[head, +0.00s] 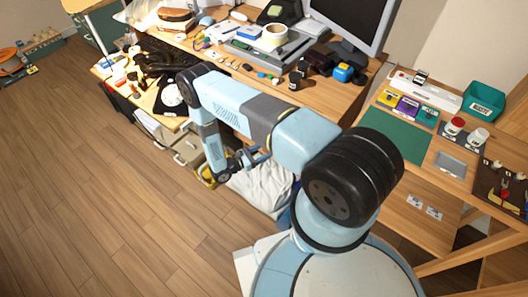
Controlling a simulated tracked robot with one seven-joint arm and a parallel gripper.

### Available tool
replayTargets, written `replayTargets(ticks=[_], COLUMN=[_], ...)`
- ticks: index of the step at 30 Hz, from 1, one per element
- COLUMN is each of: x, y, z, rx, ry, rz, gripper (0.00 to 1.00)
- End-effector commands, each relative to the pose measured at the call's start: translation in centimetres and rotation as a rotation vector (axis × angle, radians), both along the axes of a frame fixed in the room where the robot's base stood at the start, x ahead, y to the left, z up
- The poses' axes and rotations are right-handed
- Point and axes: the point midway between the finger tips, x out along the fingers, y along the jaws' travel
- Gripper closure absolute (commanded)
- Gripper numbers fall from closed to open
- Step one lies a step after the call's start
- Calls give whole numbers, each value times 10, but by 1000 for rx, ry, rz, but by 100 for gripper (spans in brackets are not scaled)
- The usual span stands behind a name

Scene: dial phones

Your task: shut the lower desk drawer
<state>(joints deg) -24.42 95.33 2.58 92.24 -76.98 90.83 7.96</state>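The desk (300,101) runs across the back of the view. Under its left part is a cream drawer unit; a drawer front (187,149) with a dark handle shows left of my arm. Lower down, beside my wrist, is a yellowish box-like part (207,176); I cannot tell whether it is the lower drawer standing open. My arm hides much of the unit. My gripper (257,158) is low in front of the desk, right of the drawer fronts, apart from them as far as I see. Its fingers are small and dark; their opening is unclear.
A white bag or cloth (262,184) lies under the desk just beyond my gripper. The desktop is crowded with a monitor (352,22), a tape roll (274,33) and small parts. A side table with a green mat (395,134) stands right. Wooden floor (100,205) at left is clear.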

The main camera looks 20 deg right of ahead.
Motion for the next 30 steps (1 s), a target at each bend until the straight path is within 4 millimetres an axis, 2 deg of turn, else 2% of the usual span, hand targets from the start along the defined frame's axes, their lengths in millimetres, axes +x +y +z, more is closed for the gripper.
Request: replayTargets(ticks=[2, 20, 30], x=[0, 1, 4], y=[0, 0, 1], z=[0, 0, 0], rx=[0, 1, 2], ry=[0, -2, -5], rz=[0, 0, 6], gripper=[43, 100, 100])
